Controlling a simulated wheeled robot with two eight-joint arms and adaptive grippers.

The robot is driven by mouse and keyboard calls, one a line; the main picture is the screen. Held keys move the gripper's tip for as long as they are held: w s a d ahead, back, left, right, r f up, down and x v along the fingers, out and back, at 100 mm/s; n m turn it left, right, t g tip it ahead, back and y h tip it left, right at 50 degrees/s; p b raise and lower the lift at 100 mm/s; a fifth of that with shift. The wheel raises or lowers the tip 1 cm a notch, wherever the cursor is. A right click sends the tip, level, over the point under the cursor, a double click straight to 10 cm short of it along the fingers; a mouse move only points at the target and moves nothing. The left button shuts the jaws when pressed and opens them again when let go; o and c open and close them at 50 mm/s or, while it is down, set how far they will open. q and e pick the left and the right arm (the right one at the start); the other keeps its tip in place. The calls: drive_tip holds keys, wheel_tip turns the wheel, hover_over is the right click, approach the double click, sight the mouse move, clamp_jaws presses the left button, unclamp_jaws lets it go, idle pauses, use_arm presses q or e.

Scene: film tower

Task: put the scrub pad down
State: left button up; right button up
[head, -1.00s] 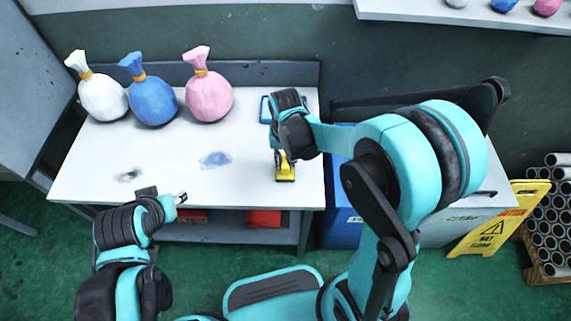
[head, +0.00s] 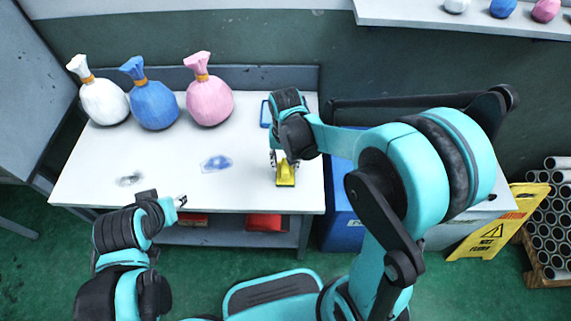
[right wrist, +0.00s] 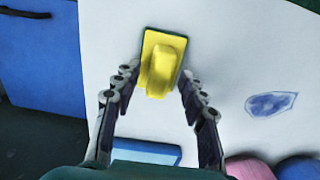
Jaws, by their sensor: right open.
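The yellow scrub pad (head: 286,174), with a raised grip on top and a dark green underside edge, lies on the white table (head: 240,190) near its right end. It shows in the right wrist view (right wrist: 161,64) just beyond and between the fingertips. In the head view the right gripper (head: 284,160) is above the pad. My left gripper (head: 181,201) is at the table's front edge, away from the pad; its jaw state is unclear.
White (head: 104,102), blue (head: 154,105) and pink (head: 209,102) tied bags stand at the table's back left. A blue smudge (head: 216,164) and a dark smudge (head: 130,179) mark the tabletop. A blue-edged item (head: 265,114) lies behind my right gripper. A blue bin (head: 341,225) stands right of the table.

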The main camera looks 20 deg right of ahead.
sight(286, 165)
wheel_tip(286, 165, up, 9)
drive_tip(key=p, duration=0.3)
drive_tip(key=s+d+r+n+t, duration=0.1)
drive_tip(key=s+d+r+t, duration=0.1)
drive_tip(key=s, duration=0.3)
drive_tip(key=s+d+r+n+t, duration=0.2)
drive_tip(key=s+r+t, duration=0.2)
drive_tip(key=s+t, duration=0.1)
drive_tip(key=shift+s+d, duration=0.2)
drive_tip(key=shift+d, duration=0.15)
idle(0.8)
